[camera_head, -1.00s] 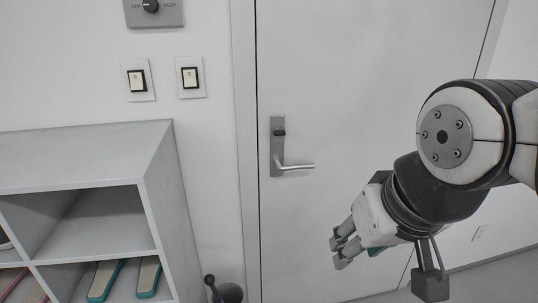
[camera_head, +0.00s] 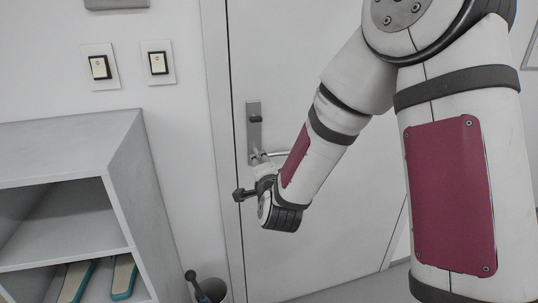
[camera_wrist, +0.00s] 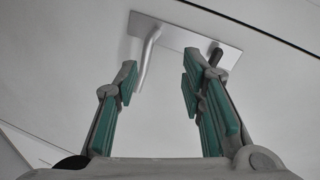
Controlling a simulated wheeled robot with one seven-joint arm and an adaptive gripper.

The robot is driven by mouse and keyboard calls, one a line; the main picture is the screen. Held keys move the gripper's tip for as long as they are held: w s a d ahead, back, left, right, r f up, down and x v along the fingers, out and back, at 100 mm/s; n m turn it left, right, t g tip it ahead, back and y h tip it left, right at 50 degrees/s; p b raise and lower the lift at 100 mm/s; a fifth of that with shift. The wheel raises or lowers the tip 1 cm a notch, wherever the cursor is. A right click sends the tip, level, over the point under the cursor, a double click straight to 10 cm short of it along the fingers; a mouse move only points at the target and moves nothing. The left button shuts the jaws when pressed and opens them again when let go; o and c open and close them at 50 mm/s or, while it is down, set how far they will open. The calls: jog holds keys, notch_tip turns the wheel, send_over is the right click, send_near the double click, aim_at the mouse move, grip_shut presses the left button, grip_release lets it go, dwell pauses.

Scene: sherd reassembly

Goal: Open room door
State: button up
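The room door (camera_head: 320,40) is white and looks shut in its frame. Its metal handle plate (camera_head: 254,125) carries a dark thumb-turn (camera_head: 256,119) above a lever. In the wrist view the plate (camera_wrist: 183,31), lever (camera_wrist: 146,58) and dark thumb-turn (camera_wrist: 215,57) show beyond my gripper. My gripper (camera_wrist: 155,85) is open, with its green-padded fingers apart. The lever appears near the left finger, between the fingertips; I cannot tell if they touch. In the head view my gripper (camera_head: 262,160) is at the lever, and my wrist partly hides it.
A grey shelf unit (camera_head: 70,135) with teal-edged items (camera_head: 122,276) in a lower compartment stands left of the door. Two light switches (camera_head: 157,63) are on the wall. A dark-handled object in a bin (camera_head: 208,288) stands on the floor between shelf and door.

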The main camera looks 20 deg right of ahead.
jog(key=d+f+m+t+h, duration=0.1)
jog(key=d+f+m+h, duration=0.35)
jog(key=m, duration=0.25)
jog(key=w+d+m+h+b, duration=0.1)
jog(key=w+d, duration=0.4)
jog(key=w, duration=0.7)
jog(key=shift+w+d, duration=0.2)
jog(key=shift+d, duration=0.15)
grip_shut()
